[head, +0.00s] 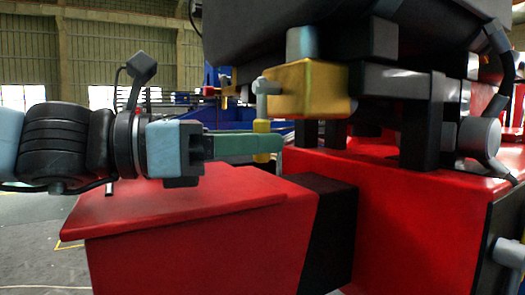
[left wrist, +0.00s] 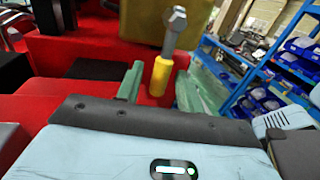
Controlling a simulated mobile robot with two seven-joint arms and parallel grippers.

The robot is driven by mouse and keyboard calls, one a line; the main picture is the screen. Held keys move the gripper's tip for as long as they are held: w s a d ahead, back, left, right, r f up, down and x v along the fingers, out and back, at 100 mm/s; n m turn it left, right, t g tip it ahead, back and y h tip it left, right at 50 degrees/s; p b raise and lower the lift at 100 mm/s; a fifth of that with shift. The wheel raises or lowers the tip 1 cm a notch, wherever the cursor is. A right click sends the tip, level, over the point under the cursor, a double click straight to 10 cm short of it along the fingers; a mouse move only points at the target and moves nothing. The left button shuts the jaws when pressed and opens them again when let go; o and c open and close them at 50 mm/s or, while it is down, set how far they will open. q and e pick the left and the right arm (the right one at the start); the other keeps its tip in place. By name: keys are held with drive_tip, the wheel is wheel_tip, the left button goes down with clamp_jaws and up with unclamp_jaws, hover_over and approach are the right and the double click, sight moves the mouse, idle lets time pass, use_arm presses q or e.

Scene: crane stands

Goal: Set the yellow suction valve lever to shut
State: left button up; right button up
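The yellow lever (head: 262,127) hangs straight down from a grey bolt-like pivot (head: 266,88) at the front of a brass-yellow valve block (head: 312,88). In the left wrist view the lever (left wrist: 161,76) stands between the two green fingers of my left gripper (left wrist: 160,82). The fingers are apart, with a visible gap on the left finger's side; the right finger is close to the lever. In the head view my left gripper (head: 272,144) reaches in level from the left, and its near finger covers the lever's middle. My right gripper is not in view.
A red housing (head: 190,215) lies just below my left gripper, with a black block (head: 335,220) beside it. Black posts (head: 418,135) and a dark overhead body stand to the right. Blue shelving with bins (left wrist: 250,75) is in the background.

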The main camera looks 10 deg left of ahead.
use_arm(q)
drive_tip(key=shift+x, duration=0.75)
drive_tip(key=shift+c, duration=0.3)
clamp_jaws()
